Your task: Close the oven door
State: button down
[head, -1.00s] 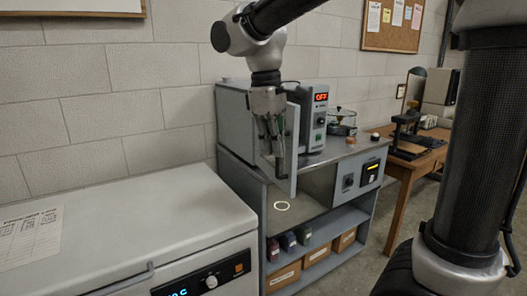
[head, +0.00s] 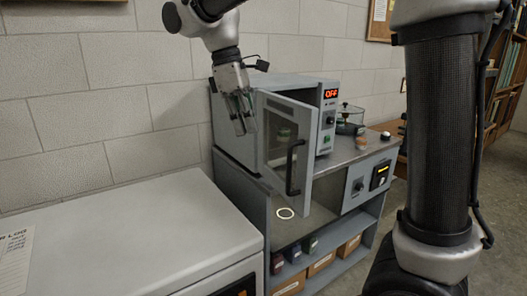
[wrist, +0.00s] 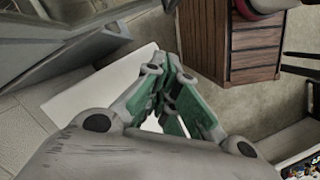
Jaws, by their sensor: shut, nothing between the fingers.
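The oven (head: 233,125) is a grey box on the bench with a red "OFF" display (head: 330,93). Its door (head: 309,150) stands open, swung out from the oven front. The door has a dark window and a black handle (head: 293,165) near its right edge. My gripper (head: 245,128) is shut and empty, pointing down by the door's left edge in the head view. I cannot tell if it touches the door. In the wrist view the green-padded fingers (wrist: 165,95) come together, with a grey panel at upper left that I cannot identify surely.
A white chest unit (head: 130,235) fills the lower left. The grey bench (head: 345,155) has a control panel (head: 368,182) and shelves with boxes (head: 322,262). A glass-topped container (head: 350,118) stands right of the oven. The wall is close behind.

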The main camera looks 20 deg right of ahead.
jog(key=s+d+f, duration=0.2)
jog(key=d+f, duration=0.4)
jog(key=f, duration=0.3)
jog(key=shift+s+f, duration=0.3)
jog(key=shift+s, duration=0.05)
jog(key=shift+d, duration=0.1)
